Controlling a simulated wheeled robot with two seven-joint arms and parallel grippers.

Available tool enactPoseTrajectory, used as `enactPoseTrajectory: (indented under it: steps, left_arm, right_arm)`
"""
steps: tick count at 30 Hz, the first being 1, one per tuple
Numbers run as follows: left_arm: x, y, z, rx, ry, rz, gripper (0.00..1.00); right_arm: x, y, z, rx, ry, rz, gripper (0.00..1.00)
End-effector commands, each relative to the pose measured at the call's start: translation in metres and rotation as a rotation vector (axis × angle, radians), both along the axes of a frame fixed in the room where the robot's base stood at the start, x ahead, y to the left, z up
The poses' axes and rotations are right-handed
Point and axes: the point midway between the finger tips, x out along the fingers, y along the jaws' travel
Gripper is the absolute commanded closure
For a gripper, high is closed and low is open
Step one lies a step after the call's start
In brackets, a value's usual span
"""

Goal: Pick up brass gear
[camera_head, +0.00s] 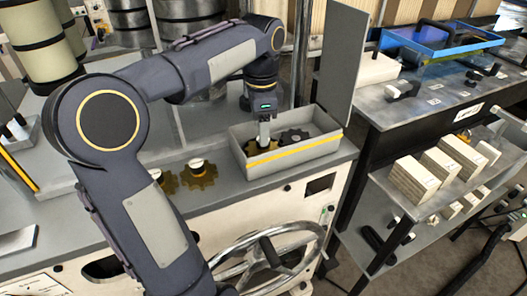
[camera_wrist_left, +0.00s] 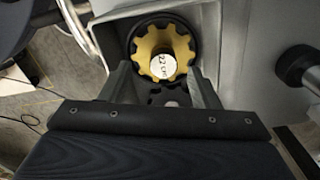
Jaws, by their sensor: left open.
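My left gripper (camera_head: 265,143) points down into a grey box with a yellow stripe (camera_head: 300,152). In the left wrist view a brass gear (camera_wrist_left: 146,45) with a white centre marked "22 cm" lies in front of the open fingers (camera_wrist_left: 162,88), with a dark round rim around it. The fingers stand to either side below it in the picture; I cannot tell whether they touch it. Two more brass gears stand on the counter left of the box, one in full view (camera_head: 199,174) and one partly behind my arm (camera_head: 168,182).
A dark gear (camera_head: 296,136) lies in the box beside the gripper. A metal handwheel (camera_head: 270,258) is below the counter.

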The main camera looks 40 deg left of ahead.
Motion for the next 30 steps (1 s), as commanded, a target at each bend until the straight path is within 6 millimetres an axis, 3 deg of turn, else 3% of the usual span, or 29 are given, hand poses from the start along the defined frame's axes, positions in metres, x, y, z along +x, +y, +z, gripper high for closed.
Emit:
enactPoseTrajectory:
  steps: [9,17,30]
  left_arm:
    - [0.006,0.0,-0.044,-0.001,0.001,0.001,0.44]
    - [0.006,0.0,-0.046,-0.001,-0.002,0.001,0.44]
    - [0.006,0.0,-0.046,-0.001,-0.001,0.002,0.99]
  right_arm:
    - [0.0,0.0,-0.005,0.0,0.0,0.0,0.66]
    - [0.0,0.0,-0.005,0.0,0.0,0.0,0.66]
    - [0.0,0.0,-0.005,0.0,0.0,0.0,0.66]
